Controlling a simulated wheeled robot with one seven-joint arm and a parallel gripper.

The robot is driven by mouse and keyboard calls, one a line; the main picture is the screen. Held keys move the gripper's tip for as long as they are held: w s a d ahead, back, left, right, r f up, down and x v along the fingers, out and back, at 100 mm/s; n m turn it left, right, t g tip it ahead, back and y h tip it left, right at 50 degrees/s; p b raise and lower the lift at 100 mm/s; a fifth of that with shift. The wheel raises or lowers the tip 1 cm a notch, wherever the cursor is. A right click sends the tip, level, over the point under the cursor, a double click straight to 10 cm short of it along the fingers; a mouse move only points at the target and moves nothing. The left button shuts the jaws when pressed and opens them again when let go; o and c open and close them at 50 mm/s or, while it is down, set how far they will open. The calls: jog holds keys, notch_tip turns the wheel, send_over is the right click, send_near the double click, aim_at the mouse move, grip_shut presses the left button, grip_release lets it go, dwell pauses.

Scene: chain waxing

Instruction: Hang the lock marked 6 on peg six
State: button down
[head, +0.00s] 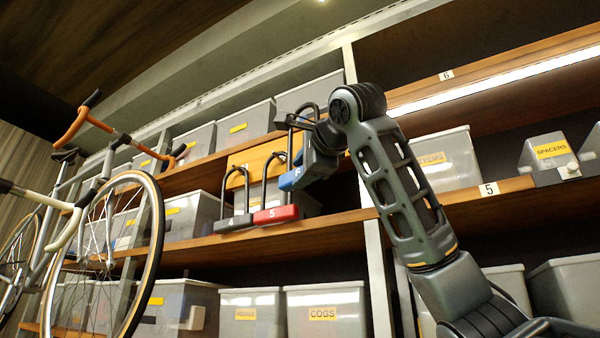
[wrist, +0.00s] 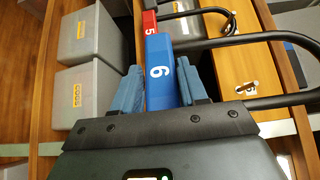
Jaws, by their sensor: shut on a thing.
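The blue U-lock marked 6 (head: 291,179) is held in my gripper (head: 312,166), shackle up, in front of the wooden peg board (head: 245,162). In the wrist view its blue body (wrist: 160,88) sits between my two fingers (wrist: 162,92), with the black shackle reaching right across the board. The red lock marked 5 (head: 276,214) and the dark lock marked 4 (head: 234,223) are at the board to its left, shackles up. The lock appears apart from the board.
Grey bins (head: 195,212) line the shelf beside the board, with more on the shelves above and below. A steel upright (head: 378,270) stands right of the board. A bicycle (head: 120,240) stands at the left.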

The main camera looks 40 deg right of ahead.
jog(key=w+d+f+p, duration=0.2)
jog(key=w+d+p, duration=0.1)
jog(key=d, duration=0.8)
jog(key=shift+w+d, duration=0.4)
jog(key=shift+w, duration=0.25)
dwell(1.2)
jog(key=shift+d, duration=0.1)
dwell(0.6)
jog(key=c, duration=0.7)
grip_release()
jog(key=shift+o, duration=0.9)
jog(key=shift+f, duration=0.1)
jog(key=b+v, duration=0.2)
jog(key=v, duration=0.6)
